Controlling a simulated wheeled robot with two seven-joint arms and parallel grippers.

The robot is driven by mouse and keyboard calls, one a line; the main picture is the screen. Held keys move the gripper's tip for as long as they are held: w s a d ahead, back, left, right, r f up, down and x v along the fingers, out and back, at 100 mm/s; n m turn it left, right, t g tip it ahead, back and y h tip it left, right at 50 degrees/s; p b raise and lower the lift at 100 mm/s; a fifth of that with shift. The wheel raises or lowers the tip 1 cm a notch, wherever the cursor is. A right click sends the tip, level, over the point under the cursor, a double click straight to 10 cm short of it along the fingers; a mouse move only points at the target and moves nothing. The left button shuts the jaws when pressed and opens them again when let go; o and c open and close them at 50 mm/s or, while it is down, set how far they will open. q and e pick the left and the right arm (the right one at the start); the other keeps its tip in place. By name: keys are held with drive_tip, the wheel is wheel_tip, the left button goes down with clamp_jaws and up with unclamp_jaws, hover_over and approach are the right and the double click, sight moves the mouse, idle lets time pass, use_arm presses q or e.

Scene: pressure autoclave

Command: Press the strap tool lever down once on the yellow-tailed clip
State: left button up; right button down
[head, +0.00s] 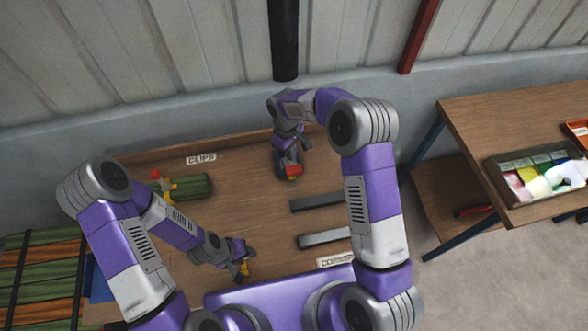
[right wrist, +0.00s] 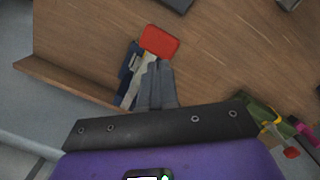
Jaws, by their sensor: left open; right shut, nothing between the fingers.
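A tool with a red end (head: 293,172), which looks like the strap tool, is on the table below my right gripper (head: 289,158). In the right wrist view its red pad (right wrist: 160,40) lies just beyond my shut, empty fingers (right wrist: 155,85), with beige and dark blue parts beside them. I cannot tell whether they touch it. A yellow clip-like piece (head: 165,185) sits on a green bundle (head: 192,187) at left. My left gripper (head: 240,268) is open near the table's front, by a small yellow piece (head: 244,268); their contact is unclear.
Two dark bars (head: 318,202) (head: 325,238) lie to the right. A CLIPS label (head: 201,158) is at the back edge. Green and orange bundles (head: 40,265) are stacked at left. A side table (head: 500,110) at right holds a tray of coloured items (head: 545,175). A dark post (head: 283,40) stands behind.

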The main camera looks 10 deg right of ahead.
sight(293, 168)
use_arm(q)
drive_tip(key=shift+f+b, duration=1.3)
drive_tip(key=shift+f, duration=0.2)
use_arm(e)
drive_tip(key=shift+s+d+f, duration=0.1)
drive_tip(key=shift+f, duration=1.25)
drive_tip(key=shift+s+d+f, duration=0.1)
drive_tip(key=shift+f, duration=1.25)
